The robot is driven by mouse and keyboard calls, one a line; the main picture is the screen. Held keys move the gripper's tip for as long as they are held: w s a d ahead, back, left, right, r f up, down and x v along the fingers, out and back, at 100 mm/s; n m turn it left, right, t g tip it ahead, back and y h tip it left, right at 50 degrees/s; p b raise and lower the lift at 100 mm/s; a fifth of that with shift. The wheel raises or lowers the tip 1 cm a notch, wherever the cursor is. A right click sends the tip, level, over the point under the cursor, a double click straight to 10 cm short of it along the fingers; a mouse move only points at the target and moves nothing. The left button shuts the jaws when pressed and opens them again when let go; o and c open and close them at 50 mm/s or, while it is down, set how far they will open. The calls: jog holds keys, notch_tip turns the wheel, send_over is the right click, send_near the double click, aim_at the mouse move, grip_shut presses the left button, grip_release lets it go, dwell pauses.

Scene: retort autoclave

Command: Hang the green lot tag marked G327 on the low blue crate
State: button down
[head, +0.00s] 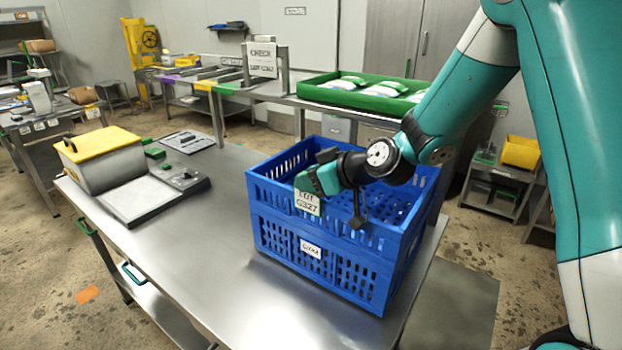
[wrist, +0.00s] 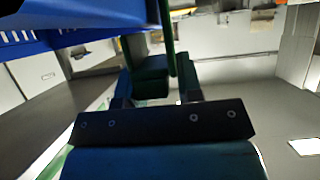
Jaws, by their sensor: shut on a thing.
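The green lot tag (head: 307,203) has a pale face reading LOT G327. It hangs upright below my gripper (head: 318,181), in front of the upper near side of the blue crate (head: 345,272). My gripper is shut on the tag's green upper part, which shows between the fingers in the wrist view (wrist: 150,82). The crate stands on the steel table and has slotted walls and a white label (head: 310,249). Its rim crosses the upper left of the wrist view (wrist: 70,38). Whether the tag touches or hooks over the rim is hidden.
The steel table (head: 225,265) is clear left of the crate. A yellow-lidded box (head: 100,160) and a flat grey device (head: 145,195) stand at its left end. A green tray (head: 365,92) with white bags is on the bench behind.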

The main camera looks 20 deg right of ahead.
jog(key=shift+f+b, duration=1.2)
jog(key=shift+b, duration=0.15)
jog(key=c, duration=0.7)
grip_release()
